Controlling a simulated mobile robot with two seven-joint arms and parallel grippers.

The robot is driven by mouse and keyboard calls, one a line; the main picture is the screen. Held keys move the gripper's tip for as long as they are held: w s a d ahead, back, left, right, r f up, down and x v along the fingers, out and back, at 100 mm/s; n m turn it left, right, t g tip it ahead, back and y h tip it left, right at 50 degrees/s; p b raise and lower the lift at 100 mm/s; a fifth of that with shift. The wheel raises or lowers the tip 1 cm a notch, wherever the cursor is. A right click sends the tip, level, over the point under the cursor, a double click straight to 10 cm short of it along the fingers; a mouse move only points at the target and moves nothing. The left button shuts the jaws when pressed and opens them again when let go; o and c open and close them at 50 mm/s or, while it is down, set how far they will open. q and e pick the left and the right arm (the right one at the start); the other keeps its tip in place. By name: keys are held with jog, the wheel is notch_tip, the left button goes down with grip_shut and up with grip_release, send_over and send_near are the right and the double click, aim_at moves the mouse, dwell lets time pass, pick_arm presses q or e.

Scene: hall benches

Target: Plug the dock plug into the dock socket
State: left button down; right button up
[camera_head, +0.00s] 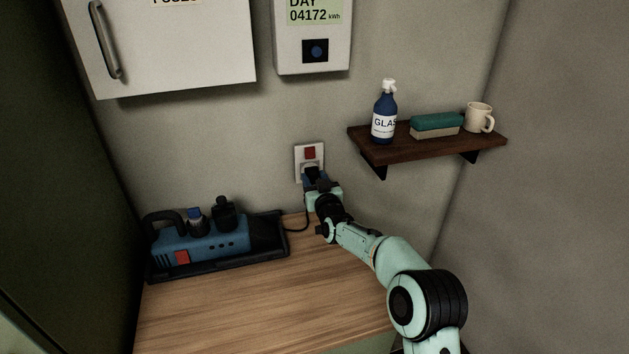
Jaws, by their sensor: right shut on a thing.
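The dock socket (309,152) is a white plate with a red switch, on the back wall above the bench. My right gripper (314,180) is at its lower part, shut on the dark dock plug (311,172). The plug is against or just in front of the socket's lower half; I cannot tell whether it is seated. A black cable (304,222) runs from near the plug down to the dock (275,255). The dock holds a blue device with a black handle (205,243). My left gripper is not in view.
A dark wooden shelf (400,152) at the right carries a blue spray bottle (383,115), a teal-topped sponge or brush (436,125) and a cream mug (478,117). A meter (313,62) and a white cabinet (180,50) hang above. The wooden bench top (250,310) is clear in front.

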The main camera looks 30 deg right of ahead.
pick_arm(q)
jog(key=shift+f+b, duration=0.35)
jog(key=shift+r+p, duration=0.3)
pick_arm(e)
jog(key=shift+w+d, duration=0.2)
jog(key=shift+w, duration=0.35)
jog(key=o, duration=1.1)
jog(key=shift+s+a, duration=0.1)
jog(key=shift+s, duration=0.2)
pick_arm(q)
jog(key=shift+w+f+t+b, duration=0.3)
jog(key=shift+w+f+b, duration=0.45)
jog(key=shift+b, duration=0.35)
pick_arm(e)
jog(key=v, duration=1.3)
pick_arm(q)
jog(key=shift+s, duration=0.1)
